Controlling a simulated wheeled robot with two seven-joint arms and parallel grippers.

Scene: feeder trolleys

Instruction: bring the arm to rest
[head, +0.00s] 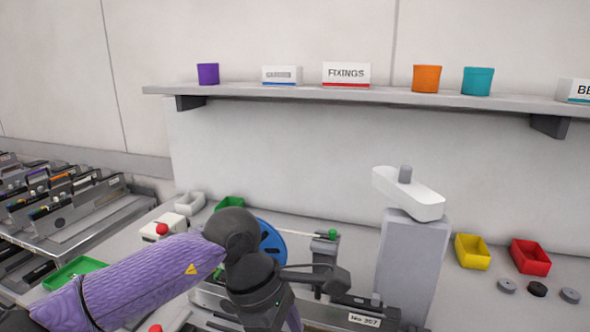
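My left arm comes in from the lower left in the head view, in a purple sleeve with black joints. It bends at a dark joint near the middle, and the part beyond runs down out of the bottom edge. I see no fingers of my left gripper. My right arm and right gripper are not in view. The arm covers part of the bench and of a blue reel (271,241) behind it; I cannot tell whether it touches anything.
A feeder labelled No 207 (364,319) lies close beside my arm. A grey pillar (410,265) with a white top (408,194) stands right of it. Yellow (472,252) and red (531,257) bins are farther right. A shelf (350,94) spans the wall. Feeder trolleys (75,238) stand left.

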